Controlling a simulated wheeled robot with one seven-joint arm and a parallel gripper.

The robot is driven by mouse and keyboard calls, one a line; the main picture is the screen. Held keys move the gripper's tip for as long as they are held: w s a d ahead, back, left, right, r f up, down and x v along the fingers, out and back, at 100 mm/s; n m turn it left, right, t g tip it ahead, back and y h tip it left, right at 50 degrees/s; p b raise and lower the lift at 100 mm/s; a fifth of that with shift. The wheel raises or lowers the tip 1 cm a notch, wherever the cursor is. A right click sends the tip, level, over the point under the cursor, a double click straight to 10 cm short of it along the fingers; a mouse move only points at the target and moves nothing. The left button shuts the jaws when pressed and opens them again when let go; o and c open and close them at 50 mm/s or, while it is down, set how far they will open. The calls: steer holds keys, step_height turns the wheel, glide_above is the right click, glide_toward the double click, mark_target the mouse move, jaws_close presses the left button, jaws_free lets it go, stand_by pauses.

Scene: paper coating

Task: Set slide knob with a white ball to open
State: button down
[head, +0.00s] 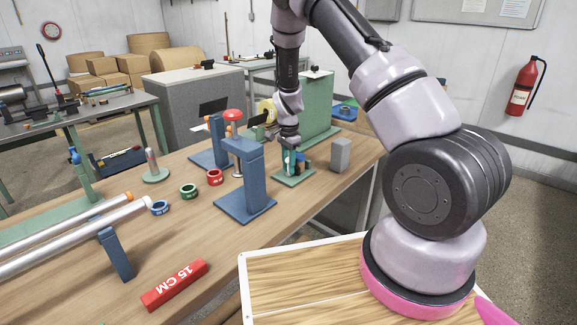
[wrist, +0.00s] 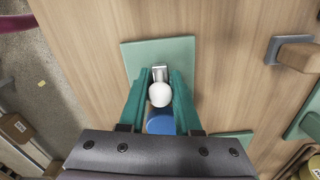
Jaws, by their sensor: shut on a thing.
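The slide device has a flat green base plate (wrist: 185,48) on the wooden table; it also shows in the head view (head: 293,180). Its white ball knob (wrist: 160,95) sits in front of a small metal slide piece (wrist: 160,73). A blue round part (wrist: 161,123) lies beneath the ball, partly hidden by my gripper body. My gripper (wrist: 160,84) points down over the device, with its teal fingers on both sides of the white ball, shut on it. In the head view my gripper (head: 289,160) hides most of the knob.
A blue press stand (head: 248,180) with a red knob (head: 233,115) stands left of the device. A grey block (head: 340,155) stands close on its right.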

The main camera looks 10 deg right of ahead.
steer(key=shift+a, duration=0.1)
stand_by(0.3)
steer(key=shift+s+a, duration=0.55)
steer(key=shift+a, duration=0.15)
steer(key=c, duration=0.6)
jaws_free()
steer(key=shift+r, duration=0.15)
step_height(320, 180, up, 11)
steer(key=shift+f, duration=0.2)
steer(key=shift+r, duration=0.1)
